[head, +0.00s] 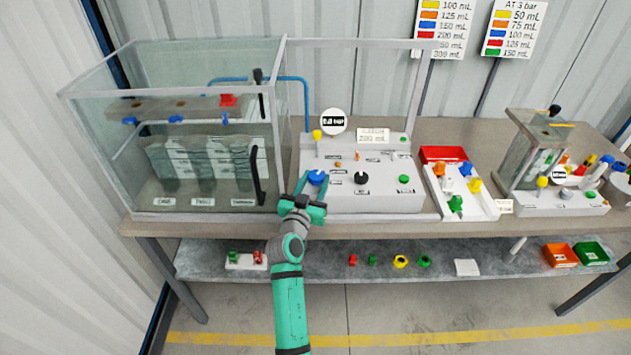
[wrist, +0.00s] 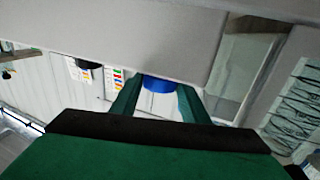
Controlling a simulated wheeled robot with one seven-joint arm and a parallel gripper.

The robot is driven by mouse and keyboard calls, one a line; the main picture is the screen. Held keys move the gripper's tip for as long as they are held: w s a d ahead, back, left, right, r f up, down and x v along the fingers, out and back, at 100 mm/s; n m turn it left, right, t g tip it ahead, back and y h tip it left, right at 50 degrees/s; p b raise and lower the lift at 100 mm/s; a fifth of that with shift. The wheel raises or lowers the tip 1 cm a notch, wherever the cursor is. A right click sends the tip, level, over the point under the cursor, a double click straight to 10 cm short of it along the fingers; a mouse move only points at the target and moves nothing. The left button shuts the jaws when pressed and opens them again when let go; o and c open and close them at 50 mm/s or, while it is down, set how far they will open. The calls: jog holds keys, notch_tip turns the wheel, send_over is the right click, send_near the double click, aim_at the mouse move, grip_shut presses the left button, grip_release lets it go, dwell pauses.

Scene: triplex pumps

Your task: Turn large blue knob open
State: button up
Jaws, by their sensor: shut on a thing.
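The large blue knob (head: 316,177) is on the left part of the grey control panel's sloped front (head: 385,203). My gripper (head: 315,183) reaches up to it from the front, with its teal fingers on either side of the knob. In the wrist view the blue knob (wrist: 158,84) sits between my gripper's two fingertips (wrist: 158,92), which are shut on it. The knob's lower part is hidden by the gripper in the head view. I cannot read the knob's turned position.
A glass tank (head: 190,130) stands just left of the panel. A black knob (head: 361,178) and a green knob (head: 403,179) are to the right on the panel. A white tray of coloured valves (head: 480,209) is farther right. A lower shelf (head: 330,262) holds small parts.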

jog(key=shift+a+f, duration=0.1)
jog(key=shift+a, duration=0.05)
dwell(0.4)
jog(key=o, duration=1.1)
jog(key=shift+c, duration=0.2)
jog(key=shift+s, duration=0.1)
jog(key=v, duration=1)
jog(key=shift+s+a, duration=0.15)
jog(key=shift+s, duration=0.1)
